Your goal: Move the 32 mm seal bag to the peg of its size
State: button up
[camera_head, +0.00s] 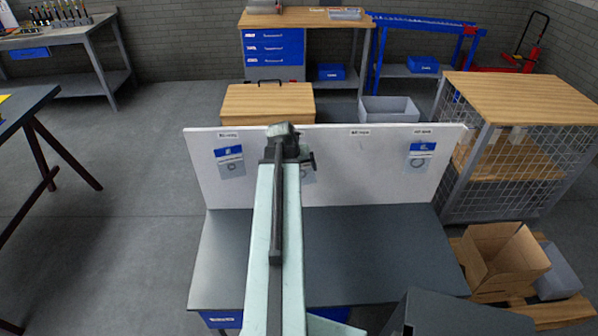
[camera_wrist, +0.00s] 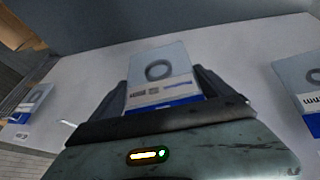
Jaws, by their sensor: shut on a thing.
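My gripper (camera_wrist: 165,92) is shut on a clear seal bag with a dark ring and a blue-and-white label (camera_wrist: 158,75). Its printed size is too small to read. In the head view this bag (camera_head: 309,173) is mostly hidden behind my arm, in front of the white board (camera_head: 335,180). I cannot tell whether it still touches a peg. A bare white peg (camera_wrist: 66,123) shows left of it in the wrist view. The size label (camera_head: 360,132) right of my gripper in the head view has no bag under it.
Similar seal bags hang at the board's left (camera_head: 230,161) and right (camera_head: 420,156). The grey bench top (camera_head: 370,255) before the board is clear. An open cardboard box (camera_head: 505,260) stands at the right. A wire-mesh cage (camera_head: 530,165) stands behind it.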

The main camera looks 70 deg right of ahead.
jog(key=w+d+f+b, duration=0.1)
jog(key=w+d, duration=0.1)
jog(key=d, duration=0.4)
jog(key=shift+w+d+f, duration=0.2)
jog(key=shift+w+f, duration=0.05)
dwell(0.3)
dwell(0.6)
jog(key=o, duration=1.1)
jog(key=shift+c, duration=0.2)
jog(key=p+v, duration=0.6)
jog(key=v, duration=0.2)
jog(key=shift+p, duration=0.35)
